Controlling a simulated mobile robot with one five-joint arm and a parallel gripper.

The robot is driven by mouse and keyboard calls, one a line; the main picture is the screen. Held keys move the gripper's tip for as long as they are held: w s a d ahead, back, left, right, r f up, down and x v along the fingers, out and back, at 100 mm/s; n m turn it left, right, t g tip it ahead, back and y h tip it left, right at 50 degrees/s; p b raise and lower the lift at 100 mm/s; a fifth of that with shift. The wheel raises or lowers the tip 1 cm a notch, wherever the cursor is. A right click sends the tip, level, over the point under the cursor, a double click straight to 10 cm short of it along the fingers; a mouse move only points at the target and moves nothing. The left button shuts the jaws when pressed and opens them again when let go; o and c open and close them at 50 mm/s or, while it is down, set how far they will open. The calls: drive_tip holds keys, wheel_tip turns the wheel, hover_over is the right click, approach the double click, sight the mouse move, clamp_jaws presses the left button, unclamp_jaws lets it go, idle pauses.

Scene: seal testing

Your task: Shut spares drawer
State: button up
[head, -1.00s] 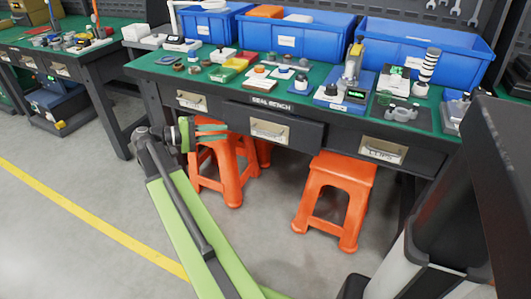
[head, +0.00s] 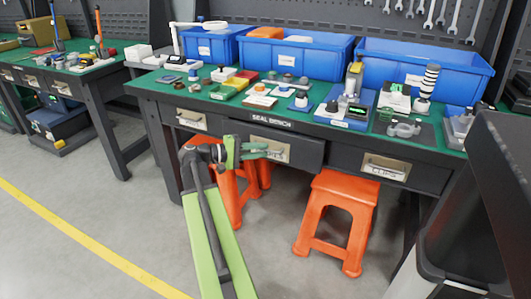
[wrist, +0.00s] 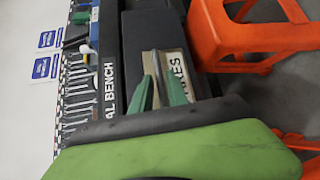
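The spares drawer (head: 308,152) is the middle drawer under the seal bench, and it stands out from the bench front. It has a dark front and a cream label plate with a handle. In the wrist view its plate (wrist: 176,66) shows the letters "RES"; the rest is hidden by my fingers. My gripper (head: 270,150) is in front of the plate, its green fingers pointing at it. The fingers also show in the wrist view (wrist: 157,88), slightly apart, with nothing visibly held. I cannot tell whether they touch the drawer.
A left drawer (head: 192,119) and a right drawer labelled clips (head: 386,168) look flush. Orange stools (head: 342,190) stand below the bench. Blue bins (head: 425,75) and small parts cover the green bench top (head: 150,82). Open floor (head: 110,215) lies at the left.

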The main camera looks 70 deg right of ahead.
drive_tip(key=shift+x, duration=1.1)
drive_tip(key=shift+c, duration=0.4)
clamp_jaws()
